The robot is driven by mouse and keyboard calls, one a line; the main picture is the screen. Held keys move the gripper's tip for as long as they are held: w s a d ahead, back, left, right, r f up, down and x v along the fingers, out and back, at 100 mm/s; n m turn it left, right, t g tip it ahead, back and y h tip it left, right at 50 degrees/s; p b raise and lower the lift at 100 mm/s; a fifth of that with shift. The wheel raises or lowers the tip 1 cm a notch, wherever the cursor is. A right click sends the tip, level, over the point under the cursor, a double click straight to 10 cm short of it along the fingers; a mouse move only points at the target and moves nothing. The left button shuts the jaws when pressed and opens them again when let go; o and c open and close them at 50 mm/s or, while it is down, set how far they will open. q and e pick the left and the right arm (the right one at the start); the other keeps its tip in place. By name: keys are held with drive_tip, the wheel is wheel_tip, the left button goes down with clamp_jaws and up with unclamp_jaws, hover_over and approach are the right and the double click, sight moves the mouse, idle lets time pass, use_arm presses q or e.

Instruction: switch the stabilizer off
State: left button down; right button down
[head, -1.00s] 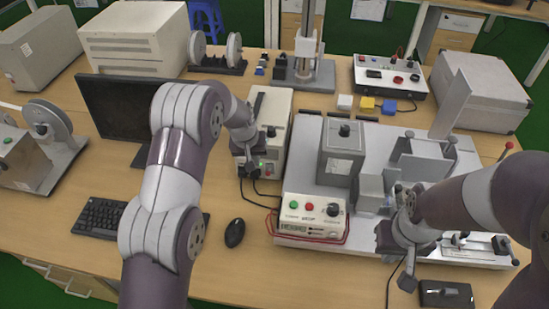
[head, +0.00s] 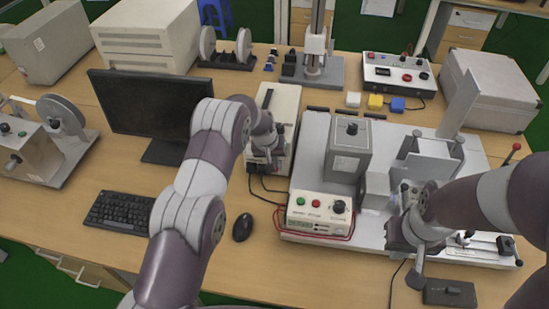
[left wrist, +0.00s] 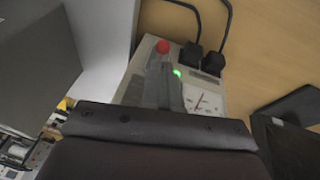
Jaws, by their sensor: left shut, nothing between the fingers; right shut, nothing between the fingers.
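The stabilizer, a long cream box (head: 279,100), stands left of the grey test plate. In the left wrist view, its front panel (left wrist: 217,88) shows a red button (left wrist: 163,46), a lit green lamp (left wrist: 178,73), a dial meter (left wrist: 201,101) and two black plugs. My left gripper (head: 266,163) is shut and empty at this front panel, hiding part of it in the head view. In the left wrist view its fingers (left wrist: 167,85) lie just below the red button; I cannot tell whether they touch it. My right gripper (head: 400,198) is shut beside the grey fixture, away from the stabilizer.
A power supply (head: 318,212) with coloured buttons and a grey block (head: 347,150) stand right of the stabilizer. A monitor (head: 150,113), keyboard (head: 118,212) and mouse (head: 242,228) are to the left. Black cables run from the stabilizer's front. The table before the keyboard is clear.

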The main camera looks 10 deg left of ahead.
use_arm(q)
drive_tip(key=shift+x, duration=0.85)
